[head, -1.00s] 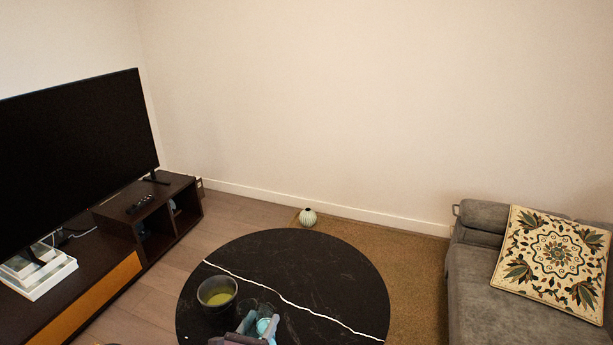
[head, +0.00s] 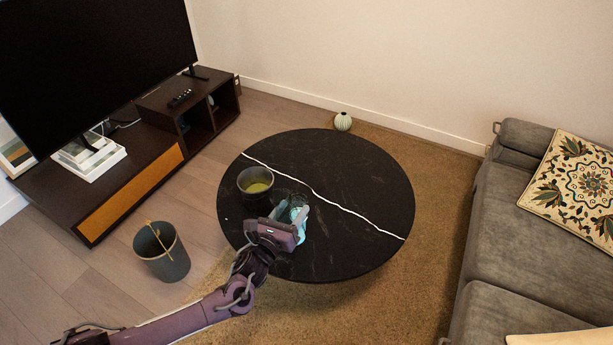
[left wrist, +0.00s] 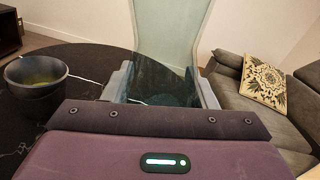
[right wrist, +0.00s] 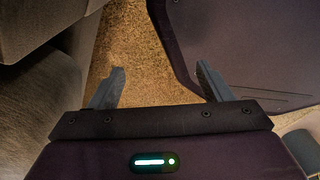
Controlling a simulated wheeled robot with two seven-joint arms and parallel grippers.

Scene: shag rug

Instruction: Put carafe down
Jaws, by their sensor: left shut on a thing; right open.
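The carafe (head: 301,217) is pale teal glass. My left gripper (head: 288,212) is shut on it over the near part of the round black table (head: 345,180). In the left wrist view the carafe (left wrist: 170,35) stands upright between the fingers, with a wide pale upper part and a darker clear part lower down. Its base is hidden by the gripper, so I cannot tell whether it touches the table. My right gripper (right wrist: 160,88) is open and empty, with rug beyond its fingers; it is not in the head view.
The table's far and right parts are clear. A bucket (head: 165,258) stands on the floor at left. A grey sofa (head: 500,235) is at right, a TV stand (head: 110,190) at left.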

